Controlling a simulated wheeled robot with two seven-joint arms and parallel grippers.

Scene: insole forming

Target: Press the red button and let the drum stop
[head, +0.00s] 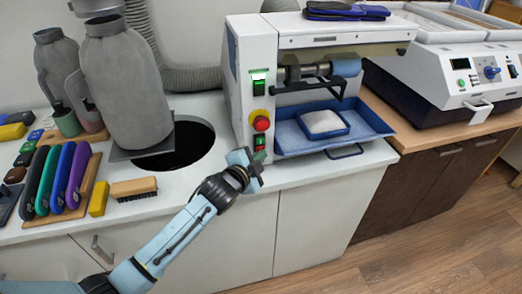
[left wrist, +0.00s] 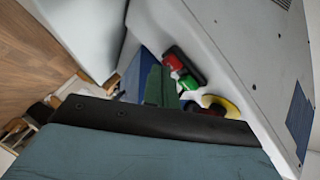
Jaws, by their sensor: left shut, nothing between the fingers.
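The sanding machine (head: 255,60) stands on the white counter. Its drum (head: 307,72) sits under the hood; whether it turns cannot be told. On the front panel, a round red knob on a yellow base (head: 261,122) is above a small switch box with a green button (head: 259,141) and a red part below it. The left wrist view shows the red button (left wrist: 174,62), green button (left wrist: 189,82) and yellow base (left wrist: 222,104). My left gripper (head: 257,162) is shut and empty, just in front of the switch box's lower end. Contact cannot be told. My right gripper is out of view.
A blue tray (head: 375,120) with a smaller tray (head: 323,124) projects right of the panel. A round dark hole (head: 190,142), grey bottle-shaped forms (head: 125,85), a brush (head: 134,188) and coloured insoles (head: 62,178) are at left. A blue-white appliance (head: 450,75) stands at right.

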